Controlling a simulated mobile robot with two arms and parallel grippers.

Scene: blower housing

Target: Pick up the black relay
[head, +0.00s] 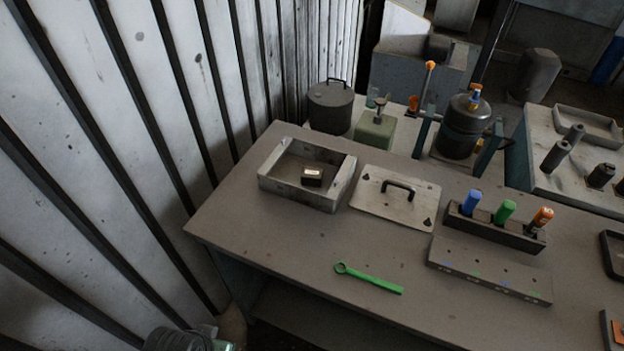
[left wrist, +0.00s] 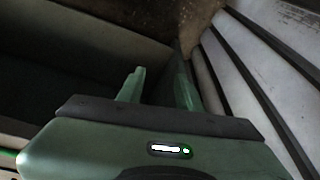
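The black relay (head: 312,177) is a small dark block with a pale label on top. It lies inside the open grey box (head: 330,200) on the workbench, toward the box's right side in the head view. My left gripper (left wrist: 160,75) shows in the left wrist view with its two green fingers apart and nothing between them. In the head view only part of my left arm shows at the bottom edge, low and well away from the relay. The relay is not seen in the left wrist view. My right gripper is in neither view.
A flat plate with a black handle (head: 395,199) lies right of the box. A green wrench (head: 369,279) lies near the bench's front edge. A rack (head: 495,231) holds blue, green and orange-handled tools. A ribbed wall (head: 90,150) stands left of the workbench (head: 265,240).

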